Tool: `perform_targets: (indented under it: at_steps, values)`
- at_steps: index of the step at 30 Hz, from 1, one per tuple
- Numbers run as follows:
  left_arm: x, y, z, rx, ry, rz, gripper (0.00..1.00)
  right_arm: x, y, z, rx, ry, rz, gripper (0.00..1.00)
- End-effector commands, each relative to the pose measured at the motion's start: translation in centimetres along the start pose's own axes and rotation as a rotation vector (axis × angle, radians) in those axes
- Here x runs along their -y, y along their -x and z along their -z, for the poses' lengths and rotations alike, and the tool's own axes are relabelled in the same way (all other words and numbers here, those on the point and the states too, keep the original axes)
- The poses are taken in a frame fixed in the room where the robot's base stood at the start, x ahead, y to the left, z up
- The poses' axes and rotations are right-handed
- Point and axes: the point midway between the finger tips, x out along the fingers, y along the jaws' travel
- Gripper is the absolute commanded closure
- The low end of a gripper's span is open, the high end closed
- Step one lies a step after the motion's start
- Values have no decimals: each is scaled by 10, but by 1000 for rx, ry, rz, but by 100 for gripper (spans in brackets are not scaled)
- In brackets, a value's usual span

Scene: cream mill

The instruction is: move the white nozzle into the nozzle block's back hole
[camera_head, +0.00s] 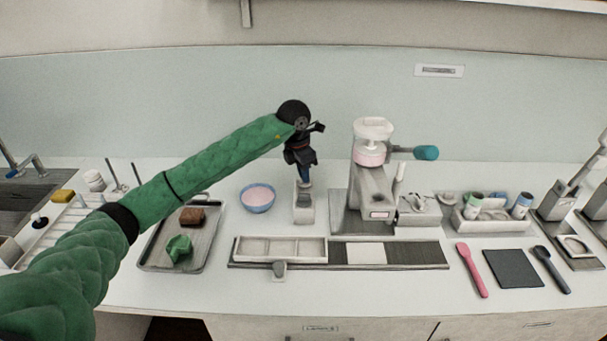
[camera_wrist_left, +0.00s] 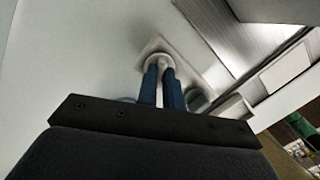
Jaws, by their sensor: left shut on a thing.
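My left gripper (camera_head: 304,183) points down over the nozzle block (camera_head: 304,214), a small pale block on the counter left of the mill. In the left wrist view, its blue fingers (camera_wrist_left: 164,75) are shut on the white nozzle (camera_wrist_left: 159,92), a pale strip between them with a round white end at the tips. The nozzle block (camera_wrist_left: 188,54) lies directly beyond the fingertips there. My right gripper is not in view.
The cream mill (camera_head: 373,182) with its teal handle (camera_head: 426,153) stands close on the right. A long dark rail with a pale compartment tray (camera_head: 240,249) lies in front. A metal tray (camera_head: 152,262) is further left.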

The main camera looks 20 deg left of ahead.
Motion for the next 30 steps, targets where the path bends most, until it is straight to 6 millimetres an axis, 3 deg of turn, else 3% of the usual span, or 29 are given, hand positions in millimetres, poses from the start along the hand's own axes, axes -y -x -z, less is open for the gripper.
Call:
perform_targets:
  at_steps: [12,15,17,30]
  values:
    - [0,-1,0,0,0,0,100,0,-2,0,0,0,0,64]
    - [0,-1,0,0,0,0,76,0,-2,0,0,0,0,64]
    - [0,-1,0,0,0,0,67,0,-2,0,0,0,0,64]
    - [0,4,-1,0,0,-1,67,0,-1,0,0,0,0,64]
